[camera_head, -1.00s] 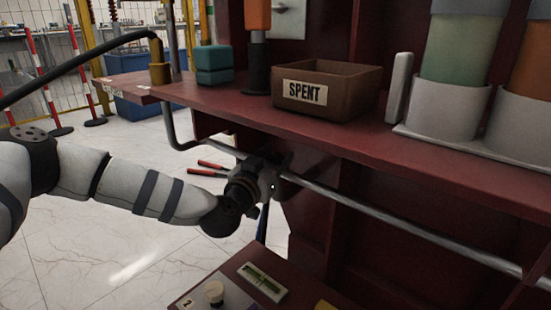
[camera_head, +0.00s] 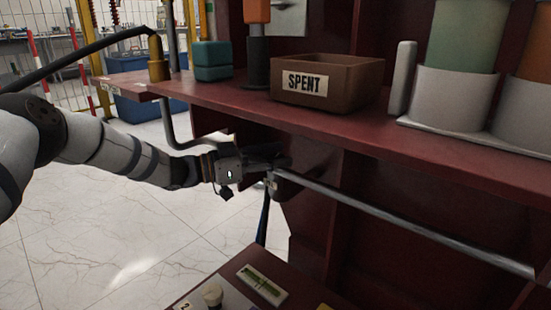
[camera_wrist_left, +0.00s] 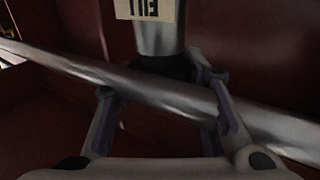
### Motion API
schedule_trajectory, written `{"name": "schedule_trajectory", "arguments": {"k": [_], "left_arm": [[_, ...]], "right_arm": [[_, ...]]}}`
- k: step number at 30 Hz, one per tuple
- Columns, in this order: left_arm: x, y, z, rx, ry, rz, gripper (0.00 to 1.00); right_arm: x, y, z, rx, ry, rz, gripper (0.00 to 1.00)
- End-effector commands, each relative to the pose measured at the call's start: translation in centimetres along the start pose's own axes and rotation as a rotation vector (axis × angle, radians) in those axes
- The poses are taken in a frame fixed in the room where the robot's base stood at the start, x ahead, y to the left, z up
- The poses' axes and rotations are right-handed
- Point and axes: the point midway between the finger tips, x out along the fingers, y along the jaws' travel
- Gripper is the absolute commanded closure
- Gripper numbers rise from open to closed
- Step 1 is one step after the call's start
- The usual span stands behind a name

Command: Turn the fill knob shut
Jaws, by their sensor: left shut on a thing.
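The fill valve shows in the left wrist view as a grey metal cylinder (camera_wrist_left: 160,36) with a pale, cut-off, upside-down label (camera_wrist_left: 149,9) and a dark part (camera_wrist_left: 165,66) below. My left gripper (camera_wrist_left: 165,92) has its fingers apart on either side of this dark part and is shut on it; I take it to be the fill knob. The knob's shape is mostly hidden by the grey pipe. In the head view, my left gripper (camera_head: 270,163) is under the red shelf beside the pipe bend. My right gripper is not in view.
The grey pipe (camera_head: 400,221) runs along under the red shelf (camera_head: 230,101), close to my left gripper. On the shelf stand a brown SPENT bin (camera_head: 335,97), a teal block (camera_head: 213,62) and large cylinders in a grey holder. Open tiled floor lies at left.

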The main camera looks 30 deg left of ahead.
Motion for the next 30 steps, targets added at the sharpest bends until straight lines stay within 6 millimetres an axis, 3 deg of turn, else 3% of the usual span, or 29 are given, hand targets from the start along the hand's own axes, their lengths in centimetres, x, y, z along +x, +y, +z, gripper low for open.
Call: {"name": "schedule_trajectory", "arguments": {"k": [12, 30], "left_arm": [[0.1, 0.1, 0.3, -0.003, 0.001, 0.227, 0.90], [0.1, 0.1, 0.0, -0.008, 0.005, 0.281, 0.90]], "right_arm": [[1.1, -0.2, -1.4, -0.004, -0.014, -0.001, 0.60], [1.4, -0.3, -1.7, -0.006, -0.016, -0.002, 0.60]]}}
